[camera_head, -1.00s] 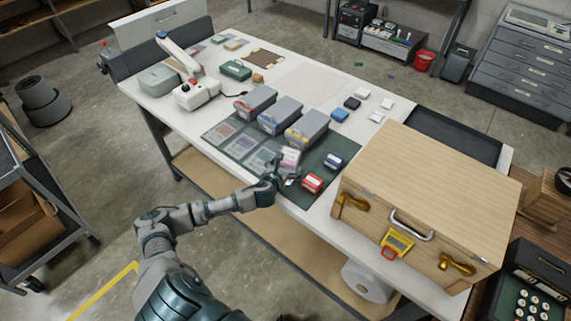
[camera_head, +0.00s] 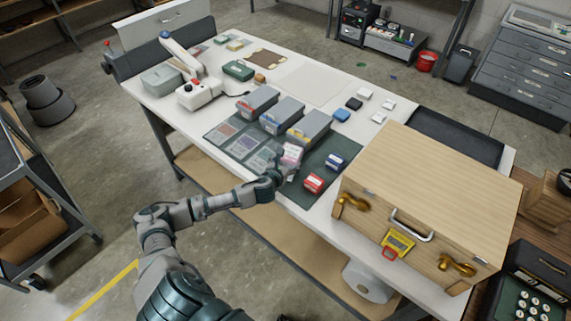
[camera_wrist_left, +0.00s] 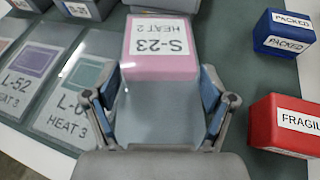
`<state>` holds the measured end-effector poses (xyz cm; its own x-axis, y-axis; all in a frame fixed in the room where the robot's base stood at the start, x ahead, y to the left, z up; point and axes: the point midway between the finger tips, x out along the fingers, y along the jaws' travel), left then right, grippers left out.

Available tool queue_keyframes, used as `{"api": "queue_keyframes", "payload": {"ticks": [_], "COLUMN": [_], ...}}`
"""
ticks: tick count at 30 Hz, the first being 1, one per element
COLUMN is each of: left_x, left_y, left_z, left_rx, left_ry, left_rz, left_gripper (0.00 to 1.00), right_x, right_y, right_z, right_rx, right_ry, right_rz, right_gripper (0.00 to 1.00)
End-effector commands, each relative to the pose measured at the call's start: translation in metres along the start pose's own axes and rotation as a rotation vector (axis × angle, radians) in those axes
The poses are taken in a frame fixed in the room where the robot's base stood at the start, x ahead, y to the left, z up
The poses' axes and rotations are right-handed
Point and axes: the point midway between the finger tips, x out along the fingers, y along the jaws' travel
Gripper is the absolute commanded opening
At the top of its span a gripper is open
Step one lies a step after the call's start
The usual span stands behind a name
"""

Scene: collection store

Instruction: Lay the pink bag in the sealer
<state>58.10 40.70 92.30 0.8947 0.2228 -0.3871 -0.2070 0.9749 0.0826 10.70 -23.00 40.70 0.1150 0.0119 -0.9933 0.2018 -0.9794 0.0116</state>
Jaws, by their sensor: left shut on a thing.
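The pink bag (camera_head: 291,153) lies near the front edge of the dark mat. In the left wrist view the bag (camera_wrist_left: 160,47) has a pink part with a white label reading S-23 HEAT 2 and a clear part towards me. My left gripper (camera_head: 280,175) is at its near end. In the wrist view its two fingers (camera_wrist_left: 160,108) are at both sides of the clear part, shut on the bag. The sealer appears to be the white device (camera_head: 197,94) with a raised arm and red button, at the table's far left. My right gripper is not in view.
Other flat bags (camera_head: 243,146) lie left of the pink one on the mat (camera_head: 318,166). Grey bins (camera_head: 283,115) stand behind. A red stamp block (camera_head: 313,183) and a blue one (camera_head: 336,162) are close on the right. A wooden case (camera_head: 430,190) fills the right end.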

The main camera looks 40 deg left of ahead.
Motion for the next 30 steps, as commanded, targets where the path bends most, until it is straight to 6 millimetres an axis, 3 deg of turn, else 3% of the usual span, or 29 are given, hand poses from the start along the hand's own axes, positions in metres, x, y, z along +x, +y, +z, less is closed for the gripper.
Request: {"api": "queue_keyframes", "payload": {"ticks": [3,8,18,24,30], "left_x": [-0.008,-0.038,-0.120,-0.141,-0.148], "left_y": [0.004,-0.011,-0.050,-0.058,-0.059], "left_z": [0.021,0.007,-0.013,-0.019,-0.021], "left_rx": [0.000,0.001,0.002,0.000,-0.002], "left_ry": [-0.007,-0.002,-0.004,-0.005,-0.004], "left_rz": [0.001,-0.003,-0.002,0.000,0.001], "left_gripper": [0.42,0.42,0.42,0.42,0.42], "right_x": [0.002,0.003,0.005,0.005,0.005], "right_y": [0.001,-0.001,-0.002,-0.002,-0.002], "right_z": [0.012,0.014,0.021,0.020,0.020], "right_rx": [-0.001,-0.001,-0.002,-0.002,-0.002], "right_ry": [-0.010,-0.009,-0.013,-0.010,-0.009], "right_rz": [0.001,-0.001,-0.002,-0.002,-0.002], "right_gripper": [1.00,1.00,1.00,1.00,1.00]}}
